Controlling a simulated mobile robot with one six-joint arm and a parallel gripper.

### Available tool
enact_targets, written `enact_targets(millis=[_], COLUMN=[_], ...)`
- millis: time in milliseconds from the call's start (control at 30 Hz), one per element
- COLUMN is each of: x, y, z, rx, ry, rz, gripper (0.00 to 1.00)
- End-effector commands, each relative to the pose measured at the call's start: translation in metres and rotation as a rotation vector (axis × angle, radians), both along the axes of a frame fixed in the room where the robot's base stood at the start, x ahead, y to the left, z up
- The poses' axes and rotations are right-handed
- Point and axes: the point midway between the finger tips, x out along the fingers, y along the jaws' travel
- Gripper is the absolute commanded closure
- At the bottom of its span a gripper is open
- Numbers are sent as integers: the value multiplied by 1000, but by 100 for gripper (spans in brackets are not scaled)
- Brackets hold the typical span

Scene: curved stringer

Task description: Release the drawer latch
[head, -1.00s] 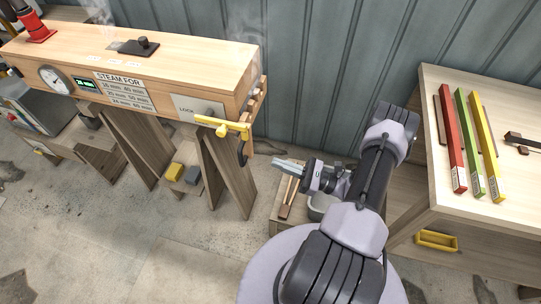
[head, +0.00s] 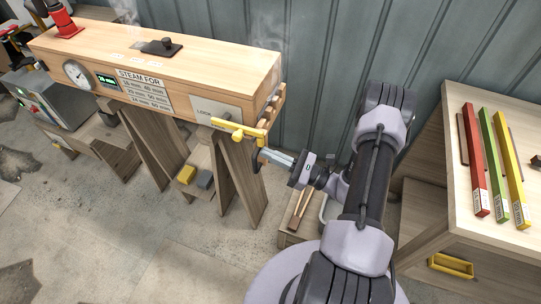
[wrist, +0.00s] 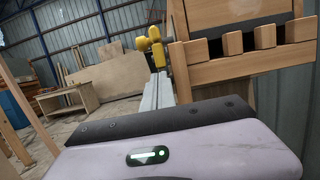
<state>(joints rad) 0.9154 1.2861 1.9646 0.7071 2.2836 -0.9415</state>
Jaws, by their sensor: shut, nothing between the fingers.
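A yellow latch lever (head: 239,129) sits on the end of the wooden steam box (head: 165,60), beside a plate that reads LOCK (head: 204,112). In the wrist view the yellow lever (wrist: 150,41) shows just beyond the fingertips, left of the box's slatted wooden end (wrist: 240,60). My gripper (head: 264,155) is shut and empty, pointing left, just below and right of the lever. Its fingers also show in the wrist view (wrist: 157,90). I cannot tell whether the fingertips touch the lever. A yellow drawer handle (head: 451,265) is on the bench at the right.
The steam box rests on wooden trestles (head: 240,180). The bench (head: 440,215) at the right carries red, green and yellow bars (head: 490,160). Yellow and grey blocks (head: 195,177) lie on a low shelf under the box. The floor (head: 170,260) in front is clear.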

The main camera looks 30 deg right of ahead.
Motion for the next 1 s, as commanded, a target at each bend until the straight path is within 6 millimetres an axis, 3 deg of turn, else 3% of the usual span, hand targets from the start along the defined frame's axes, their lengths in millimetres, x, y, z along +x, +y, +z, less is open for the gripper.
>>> enact_targets(millis=[367, 1000], x=[-4, -10], y=[-4, -8], z=[21, 115], rx=[-54, -404], ry=[65, 512], rz=[-2, 1], gripper=[100, 100])
